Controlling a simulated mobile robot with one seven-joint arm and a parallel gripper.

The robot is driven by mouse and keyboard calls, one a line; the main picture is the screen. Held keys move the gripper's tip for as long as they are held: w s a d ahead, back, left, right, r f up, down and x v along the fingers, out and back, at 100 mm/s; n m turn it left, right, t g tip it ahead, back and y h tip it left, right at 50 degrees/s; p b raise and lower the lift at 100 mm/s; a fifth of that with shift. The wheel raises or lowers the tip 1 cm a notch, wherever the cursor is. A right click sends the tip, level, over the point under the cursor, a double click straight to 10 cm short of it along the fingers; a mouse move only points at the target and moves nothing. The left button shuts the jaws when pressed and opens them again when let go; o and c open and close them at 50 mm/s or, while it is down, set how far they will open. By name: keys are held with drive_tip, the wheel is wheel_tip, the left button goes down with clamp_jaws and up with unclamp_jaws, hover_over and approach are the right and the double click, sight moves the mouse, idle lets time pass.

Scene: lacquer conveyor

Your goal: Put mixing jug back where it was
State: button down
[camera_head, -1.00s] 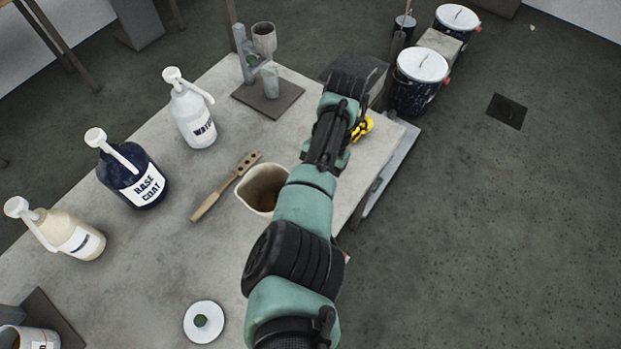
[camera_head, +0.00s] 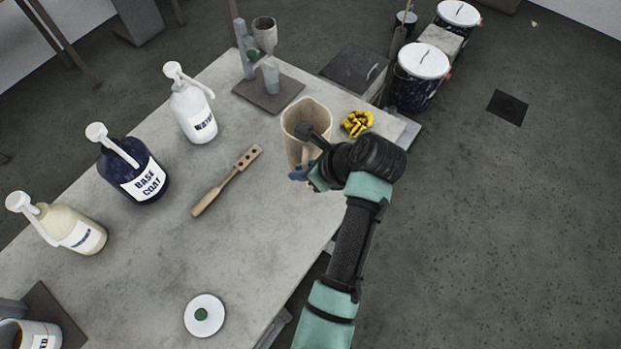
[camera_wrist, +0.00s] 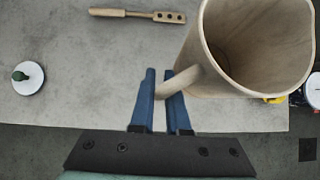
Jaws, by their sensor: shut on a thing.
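The mixing jug (camera_head: 304,122) is a beige, open-topped jug at the right side of the table in the head view. It looks empty inside where I can see. In the wrist view the jug (camera_wrist: 225,75) fills the upper right, and its handle (camera_wrist: 180,82) runs between the blue fingers. My gripper (camera_head: 302,172) is shut on the jug's handle; it also shows in the wrist view (camera_wrist: 164,98). Whether the jug's base touches the table cannot be told.
A wooden paddle (camera_head: 228,180) lies left of the jug. A stand with a cup (camera_head: 268,85) is at the back. Pump bottles for water (camera_head: 193,110) and base coat (camera_head: 133,170) stand left. A white lid (camera_head: 204,316) lies in front.

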drive_tip(key=shift+m+t+h, duration=0.3)
drive_tip(key=shift+m+t, duration=0.1)
drive_tip(key=shift+m, duration=0.4)
drive_tip(key=f, duration=0.6)
drive_tip(key=a+f, duration=0.1)
drive_tip(key=f, duration=0.2)
drive_tip(key=c, duration=0.9)
unclamp_jaws()
drive_tip(key=shift+s, duration=0.1)
